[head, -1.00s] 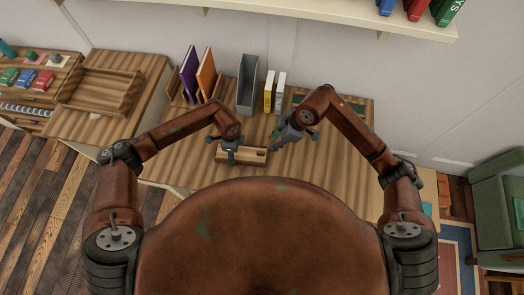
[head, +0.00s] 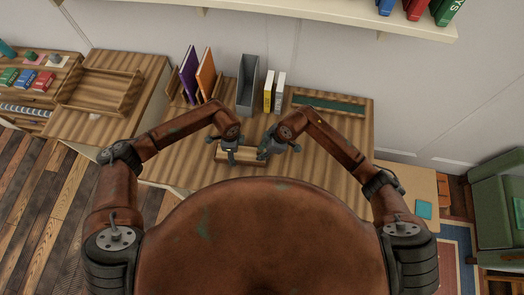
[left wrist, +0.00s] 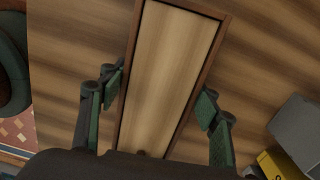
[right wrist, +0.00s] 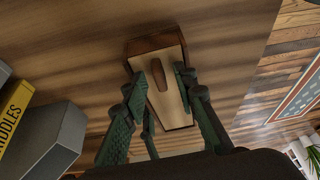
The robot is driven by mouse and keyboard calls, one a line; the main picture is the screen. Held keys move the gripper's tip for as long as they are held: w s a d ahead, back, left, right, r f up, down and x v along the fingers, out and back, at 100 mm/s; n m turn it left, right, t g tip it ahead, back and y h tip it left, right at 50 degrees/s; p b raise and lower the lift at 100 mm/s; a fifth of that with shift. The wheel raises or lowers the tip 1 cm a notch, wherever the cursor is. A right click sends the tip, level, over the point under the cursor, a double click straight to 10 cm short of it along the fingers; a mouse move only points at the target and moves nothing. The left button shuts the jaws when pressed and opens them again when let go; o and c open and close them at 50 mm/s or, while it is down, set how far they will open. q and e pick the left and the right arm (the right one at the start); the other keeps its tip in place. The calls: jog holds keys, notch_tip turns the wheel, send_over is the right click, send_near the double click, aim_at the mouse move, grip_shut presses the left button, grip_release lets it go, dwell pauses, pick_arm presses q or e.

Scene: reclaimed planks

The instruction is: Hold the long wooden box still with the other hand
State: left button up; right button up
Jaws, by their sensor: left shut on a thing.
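The long wooden box (head: 247,157) lies near the front middle of the desk, light wood with darker edges. My left gripper (head: 231,156) is shut on it across its width; in the left wrist view the box (left wrist: 168,75) runs between the two green finger pads (left wrist: 162,97). My right gripper (head: 265,155) is at the box's right end. In the right wrist view its fingers (right wrist: 161,88) are apart over the box's end (right wrist: 172,105), with a dark rounded piece (right wrist: 161,80) on the top showing between them. Whether the right fingers touch the box cannot be told.
Behind stand a purple book (head: 189,74), an orange book (head: 206,75), a grey file holder (head: 247,85) and yellow and white books (head: 268,92). A green-floored tray (head: 328,102) lies back right. An empty wooden tray (head: 100,88) is left. Desk space right of the box is clear.

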jog(key=shift+c, duration=0.6)
grip_shut()
